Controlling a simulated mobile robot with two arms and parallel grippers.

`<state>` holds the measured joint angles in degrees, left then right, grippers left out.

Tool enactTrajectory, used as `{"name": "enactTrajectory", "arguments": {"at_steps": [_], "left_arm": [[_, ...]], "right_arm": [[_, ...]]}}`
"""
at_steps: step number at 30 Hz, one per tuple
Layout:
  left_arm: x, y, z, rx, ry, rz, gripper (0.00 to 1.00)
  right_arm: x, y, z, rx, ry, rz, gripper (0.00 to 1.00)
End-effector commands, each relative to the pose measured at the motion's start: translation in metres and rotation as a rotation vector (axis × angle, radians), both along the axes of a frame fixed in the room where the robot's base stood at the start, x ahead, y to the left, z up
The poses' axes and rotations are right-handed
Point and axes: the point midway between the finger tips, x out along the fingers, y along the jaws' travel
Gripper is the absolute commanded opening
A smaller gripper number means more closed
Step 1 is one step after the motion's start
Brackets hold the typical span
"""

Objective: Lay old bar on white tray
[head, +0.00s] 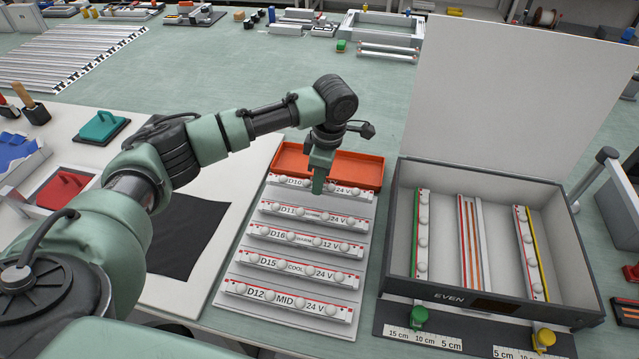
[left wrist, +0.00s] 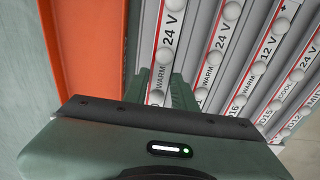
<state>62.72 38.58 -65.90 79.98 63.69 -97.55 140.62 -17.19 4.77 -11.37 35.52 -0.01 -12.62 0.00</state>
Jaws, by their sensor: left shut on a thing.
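My left gripper (head: 318,184) points down over the D10 bar (head: 345,192), a white light bar with round bulbs and a red line, marked 24 V. The gripper is shut on this bar near its middle and hides part of its label. In the left wrist view the bar (left wrist: 172,35) reads WARM 24 V and runs between the fingers (left wrist: 163,90). The bar is at the back row of the white tray (head: 228,297); I cannot tell whether it touches the tray. Bars D11 (head: 312,215), D16, D15 and D12 (head: 288,300) lie in rows in front. My right gripper is out of view.
An orange tray (head: 365,168) lies just behind the white tray. An open lightbox (head: 398,220) at right holds bulb bars at left (head: 422,235) and right (head: 530,250), with a bulbless striped strip (head: 472,245) between. A black cloth (head: 190,240) lies left.

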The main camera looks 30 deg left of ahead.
Motion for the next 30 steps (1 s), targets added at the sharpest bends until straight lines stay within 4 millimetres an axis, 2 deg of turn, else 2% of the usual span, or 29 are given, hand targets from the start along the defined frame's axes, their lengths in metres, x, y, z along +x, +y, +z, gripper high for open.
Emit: {"name": "enactTrajectory", "arguments": {"at_steps": [5, 16, 17, 18, 19, 30], "left_arm": [[0.0, 0.0, -0.02, 0.001, -0.001, 0.0, 0.0], [0.0, 0.0, -0.023, 0.0, 0.001, 0.0, 0.0], [0.0, 0.0, -0.024, 0.0, 0.001, 0.0, 0.32], [0.0, 0.0, -0.024, 0.0, 0.001, 0.0, 0.43], [0.0, 0.0, -0.024, 0.0, 0.0, 0.0, 0.48], [0.001, 0.0, -0.021, 0.001, -0.003, 0.0, 0.48]], "right_arm": [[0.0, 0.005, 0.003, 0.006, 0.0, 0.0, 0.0], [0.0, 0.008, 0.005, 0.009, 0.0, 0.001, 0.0], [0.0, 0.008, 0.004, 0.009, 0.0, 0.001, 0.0], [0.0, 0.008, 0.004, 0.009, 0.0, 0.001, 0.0], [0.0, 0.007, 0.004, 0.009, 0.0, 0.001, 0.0], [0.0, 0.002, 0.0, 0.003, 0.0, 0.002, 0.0]]}}
